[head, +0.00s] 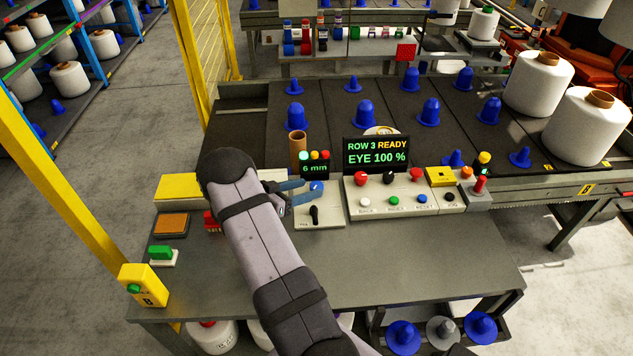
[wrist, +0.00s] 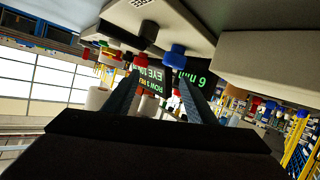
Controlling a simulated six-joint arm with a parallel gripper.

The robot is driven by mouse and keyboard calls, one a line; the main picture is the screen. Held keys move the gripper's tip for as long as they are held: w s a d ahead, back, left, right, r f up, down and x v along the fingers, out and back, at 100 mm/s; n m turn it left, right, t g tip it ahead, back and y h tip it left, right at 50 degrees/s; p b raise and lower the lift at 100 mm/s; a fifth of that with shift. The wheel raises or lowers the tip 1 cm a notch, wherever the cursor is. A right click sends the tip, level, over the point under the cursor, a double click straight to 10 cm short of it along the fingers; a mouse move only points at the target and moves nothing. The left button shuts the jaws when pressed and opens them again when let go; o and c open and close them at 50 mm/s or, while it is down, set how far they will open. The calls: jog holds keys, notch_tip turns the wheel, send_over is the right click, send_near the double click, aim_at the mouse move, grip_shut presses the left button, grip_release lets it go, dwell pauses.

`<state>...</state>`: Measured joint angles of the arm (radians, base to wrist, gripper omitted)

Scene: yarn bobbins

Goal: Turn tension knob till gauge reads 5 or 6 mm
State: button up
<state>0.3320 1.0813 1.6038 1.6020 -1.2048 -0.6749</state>
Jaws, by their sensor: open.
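A small dark gauge display (head: 314,168) on the console reads "6 mm" in green. It also shows upside down in the wrist view (wrist: 190,78). The blue tension knob (head: 316,187) is on the pale panel just below the gauge. In the wrist view the blue knob (wrist: 175,52) appears just beyond the fingertips. My gripper (head: 303,191) is open, with its two blue-grey fingers at the left of the knob. Whether a finger touches the knob I cannot tell.
A black switch (head: 314,214) sits below the knob. A larger display (head: 376,154) reads "ROW 3 READY, EYE 100 %". A brown cardboard tube (head: 297,148) stands behind my gripper. The desk's front (head: 400,262) is clear.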

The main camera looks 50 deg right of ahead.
aim_at(315, 186)
jog(key=shift+w+f+m+t, duration=0.3)
jog(key=shift+w+f, duration=0.05)
jog(key=shift+w, duration=0.35)
jog(key=shift+w+a+f+m, duration=0.15)
jog(key=shift+f+m, duration=0.1)
jog(key=shift+m, duration=0.15)
jog(key=shift+p+x, duration=0.8)
jog(key=shift+x, duration=2.9)
jog(key=shift+f, duration=0.1)
jog(key=shift+c, duration=0.5)
jog(key=c, duration=0.9)
